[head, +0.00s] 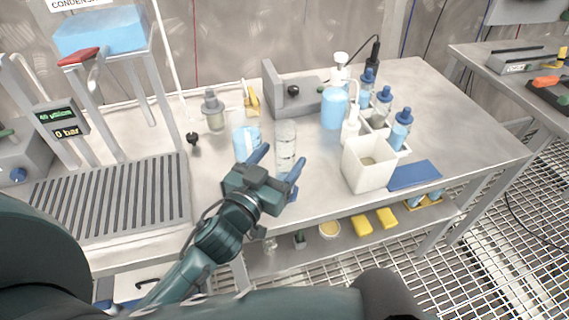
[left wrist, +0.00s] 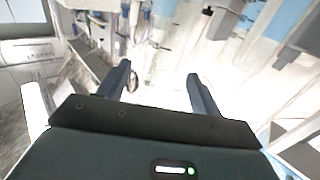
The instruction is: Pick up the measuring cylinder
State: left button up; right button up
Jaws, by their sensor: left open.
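The measuring cylinder (head: 286,140) is a clear, upright tube with markings, standing on the steel bench near its front edge in the head view. My left gripper (head: 279,161) is open in front of it, with its fingers pointing toward the cylinder. The cylinder's lower part shows near the fingers, and its base is partly hidden. In the left wrist view the open gripper (left wrist: 157,78) holds nothing. A clear, tall shape lies beyond the fingertips there, but I cannot tell surely that it is the cylinder. My right gripper is not in view.
A light blue beaker (head: 246,138) stands close left of the cylinder. A grey bottle (head: 213,110) and a grey instrument (head: 290,90) are behind. A white box (head: 370,163), a bottle rack and a blue pad (head: 414,175) are at right. The bench front between cylinder and box is clear.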

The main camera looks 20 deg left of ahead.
pick_arm(q)
jog(key=w, duration=0.2)
jog(key=w+d, duration=0.1)
jog(key=w, duration=0.1)
jog(key=shift+w+p, duration=0.25)
jog(key=shift+p, duration=0.1)
jog(key=shift+c, duration=0.2)
jog(key=c, duration=1.1)
notch_tip(320, 180, up, 10)
jog(key=shift+p, duration=1.05)
